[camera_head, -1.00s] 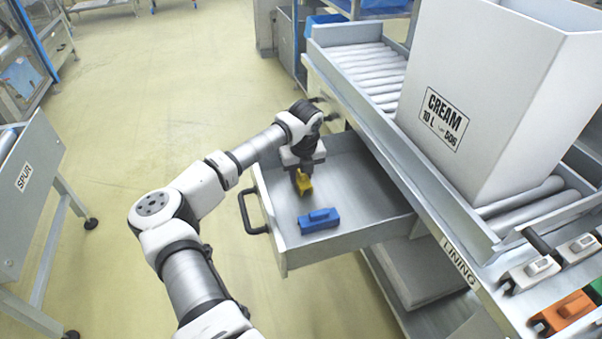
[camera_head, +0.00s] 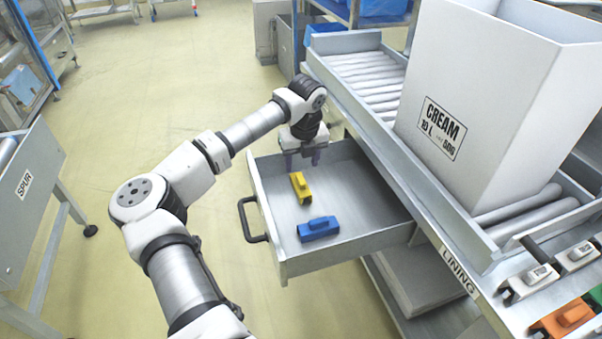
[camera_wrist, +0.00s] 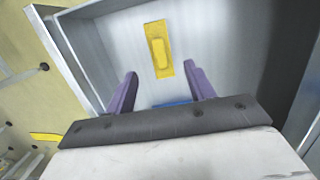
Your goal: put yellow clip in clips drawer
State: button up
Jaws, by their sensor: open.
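The yellow clip (camera_head: 300,186) lies on the floor of the open drawer (camera_head: 372,212). The clip also shows in the wrist view (camera_wrist: 159,49), ahead of and between my fingers. My gripper (camera_head: 303,158) is open and empty above the drawer, just behind the clip in the head view and apart from it. Its two purple fingers show spread in the wrist view (camera_wrist: 160,85). A blue clip (camera_head: 318,229) lies in the same drawer, nearer the front; only a strip of blue shows in the wrist view.
The drawer's black handle (camera_head: 248,220) faces left. A roller conveyor (camera_head: 365,75) with a large white CREAM box (camera_head: 470,90) stands above on the right. White, orange (camera_head: 565,318) and green clips sit at the lower right.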

aim_at(303, 183)
jog(key=shift+s+d+r, duration=0.1)
jog(key=shift+s+r, duration=0.05)
jog(key=shift+r, duration=0.7)
jog(key=shift+s+r, duration=0.1)
jog(key=shift+r, duration=0.75)
